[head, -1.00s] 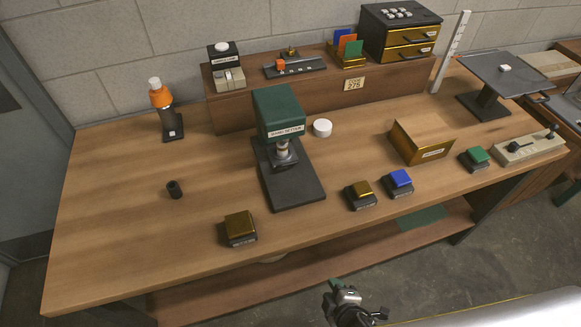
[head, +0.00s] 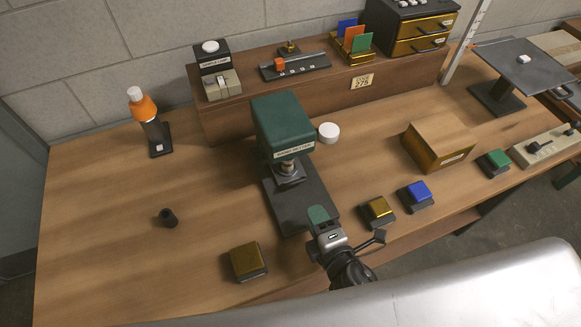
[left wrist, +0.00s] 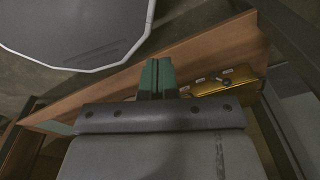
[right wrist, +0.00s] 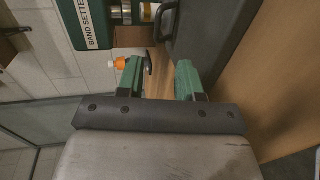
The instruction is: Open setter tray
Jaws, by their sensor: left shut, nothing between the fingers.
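The band setter (head: 283,125) is a green press on a dark base on the bench. Its label also shows in the right wrist view (right wrist: 92,22). Its flat dark base (head: 283,208) looks like the setter tray, and I see no gap showing it open. In the right wrist view a dark slab (right wrist: 215,45) with a bar handle (right wrist: 166,20) lies beyond the fingers. My right gripper (head: 318,216) is at the front end of the base; in its wrist view it is open (right wrist: 160,80), with nothing clearly gripped. My left gripper (left wrist: 157,78) is shut and empty, below the bench top.
A gold button (head: 248,262) stands left of my right gripper; another gold button (head: 378,211) and a blue button (head: 418,195) stand right. A wooden box (head: 440,143) is further right.

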